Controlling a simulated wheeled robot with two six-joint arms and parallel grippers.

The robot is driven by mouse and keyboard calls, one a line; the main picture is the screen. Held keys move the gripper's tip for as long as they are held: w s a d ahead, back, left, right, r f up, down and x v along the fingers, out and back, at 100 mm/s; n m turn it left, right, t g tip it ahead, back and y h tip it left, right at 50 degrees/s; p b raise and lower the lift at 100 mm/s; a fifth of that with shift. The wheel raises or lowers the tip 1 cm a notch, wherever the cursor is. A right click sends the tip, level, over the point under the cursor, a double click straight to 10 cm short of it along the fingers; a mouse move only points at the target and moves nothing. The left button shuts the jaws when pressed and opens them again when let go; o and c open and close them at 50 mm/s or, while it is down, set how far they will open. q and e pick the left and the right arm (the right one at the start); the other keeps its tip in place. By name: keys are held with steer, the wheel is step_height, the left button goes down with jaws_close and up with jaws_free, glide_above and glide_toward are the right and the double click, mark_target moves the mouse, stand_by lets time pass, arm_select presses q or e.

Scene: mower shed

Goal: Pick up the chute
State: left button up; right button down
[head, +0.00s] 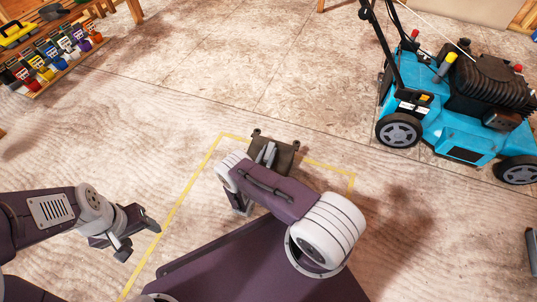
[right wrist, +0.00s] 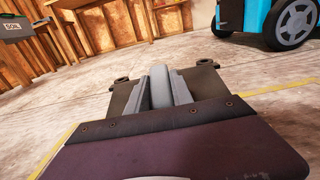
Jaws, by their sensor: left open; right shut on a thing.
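The chute (head: 287,157) is a dark grey piece with small lugs at its far corners. In the head view it is at the middle, beyond my right arm and partly hidden by it. My right gripper (head: 266,153) is shut on the chute. In the right wrist view the grey fingers (right wrist: 160,88) meet at the chute (right wrist: 208,83), which spreads out on both sides of them. I cannot tell whether the chute touches the floor. My left gripper (head: 137,238) is open and empty at the lower left, well apart from the chute.
A blue mower (head: 445,125) stands on the floor at the right; its wheel also shows in the right wrist view (right wrist: 293,24). A shelf with several colourful bottles (head: 55,62) is at the upper left. Yellow tape (head: 190,185) marks the floor around my front. The floor between is clear.

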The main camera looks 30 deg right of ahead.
step_height(320, 180, up, 5)
steer(key=p, duration=0.4)
steer(key=d+r+p, duration=0.2)
steer(key=d+p, duration=0.1)
steer(key=d, duration=0.3)
steer(key=s+d+r+p, duration=0.1)
steer(key=d+r+p, duration=0.2)
steer(key=d+p, duration=0.1)
steer(key=shift+s+d+r, duration=0.3)
steer(key=shift+d, duration=0.6)
